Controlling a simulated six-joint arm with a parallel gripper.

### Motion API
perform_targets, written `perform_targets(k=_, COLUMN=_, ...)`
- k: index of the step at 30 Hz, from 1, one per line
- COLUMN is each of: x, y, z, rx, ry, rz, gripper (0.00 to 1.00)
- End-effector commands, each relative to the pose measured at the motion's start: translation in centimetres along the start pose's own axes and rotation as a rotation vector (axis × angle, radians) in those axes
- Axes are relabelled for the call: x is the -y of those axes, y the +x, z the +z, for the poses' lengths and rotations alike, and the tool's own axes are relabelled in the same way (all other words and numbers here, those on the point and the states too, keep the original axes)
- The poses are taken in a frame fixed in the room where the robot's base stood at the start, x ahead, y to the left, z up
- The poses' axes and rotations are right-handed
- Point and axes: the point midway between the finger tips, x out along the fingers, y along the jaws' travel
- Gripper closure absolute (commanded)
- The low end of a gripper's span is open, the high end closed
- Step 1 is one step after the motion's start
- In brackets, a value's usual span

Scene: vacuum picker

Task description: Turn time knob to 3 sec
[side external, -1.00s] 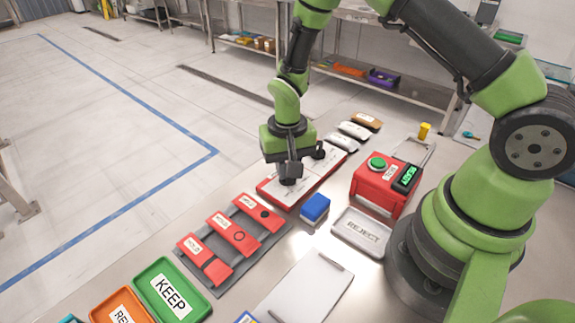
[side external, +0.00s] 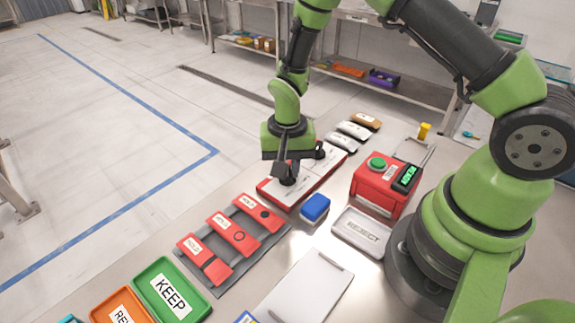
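A red panel with a white printed face (side external: 320,173) lies on the steel table near the middle of the view. Its print is too small to read. A dark round knob (side external: 319,152) shows on its far part. My gripper (side external: 287,176) points down over the panel's near left part, where a dark round shape, probably a second knob, sits at its fingertips. The fingers hide most of that shape, so I cannot tell whether they grip it, which knob it is, or its setting.
A red box (side external: 383,183) with a green button and lit display stands right of the panel. A blue block (side external: 315,207) and grey REJECT tray (side external: 361,232) lie nearer. Red labelled pieces (side external: 232,233) sit on a grey mat at left; grey and brown pieces lie behind.

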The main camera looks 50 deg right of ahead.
Motion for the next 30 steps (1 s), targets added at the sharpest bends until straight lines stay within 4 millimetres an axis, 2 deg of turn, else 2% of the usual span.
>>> perform_targets(k=1, x=-0.1, y=0.0, z=0.1, rx=0.004, ry=0.005, rz=0.003, gripper=0.72)
perform_targets(k=3, x=0.0, y=0.0, z=0.1, rx=0.003, ry=0.003, rz=0.002, gripper=0.57)
perform_targets(k=14, x=0.0, y=-0.5, z=0.0, rx=0.000, ry=0.000, rz=0.000, gripper=0.57)
perform_targets(k=17, x=0.1, y=-1.8, z=0.0, rx=-0.002, ry=0.001, rz=-0.002, gripper=0.57)
perform_targets(k=25, x=0.1, y=-7.1, z=-0.1, rx=-0.004, ry=0.000, rz=-0.004, gripper=0.57)
perform_targets(k=30, x=0.0, y=-9.3, z=0.0, rx=0.000, ry=0.001, rz=-0.001, gripper=0.57)
